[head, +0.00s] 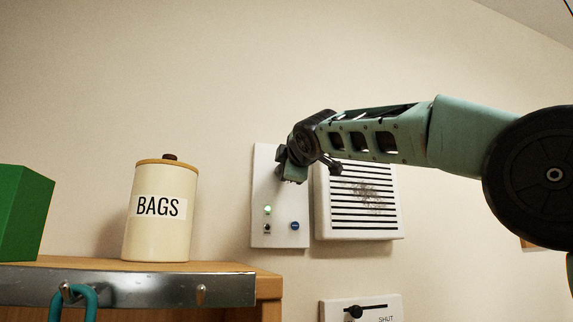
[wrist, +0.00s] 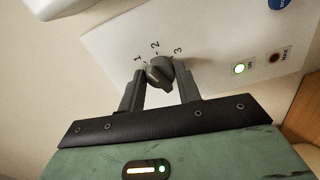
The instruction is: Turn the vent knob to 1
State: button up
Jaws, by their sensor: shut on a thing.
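The vent knob (wrist: 161,72) is a dark grey dial on a white wall panel (head: 262,228), which also shows in the wrist view (wrist: 215,40). The numbers 1, 2 and 3 are printed in an arc beside the knob, with 1 at the left and 3 at the right in the wrist view. My gripper (wrist: 160,80) is shut on the knob, one finger on each side. I cannot tell clearly which number the knob points to. In the head view my gripper (head: 291,168) is at the panel's upper right and hides the knob.
A green light (wrist: 239,69) is lit on the panel, beside a dark one and a blue button (head: 295,226). A slatted vent (head: 340,222) is right of the panel. A slider plate (head: 338,311) is below. A BAGS canister (head: 158,237) and green box (head: 20,215) stand on a shelf at left.

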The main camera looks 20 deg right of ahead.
jog(key=shift+n+p, duration=0.6)
jog(key=shift+n, duration=1)
jog(key=o, duration=1)
jog(key=shift+c, duration=0.2)
jog(key=shift+s, duration=0.1)
jog(key=s+b, duration=0.7)
jog(key=s, duration=1)
jog(key=shift+s, duration=0.1)
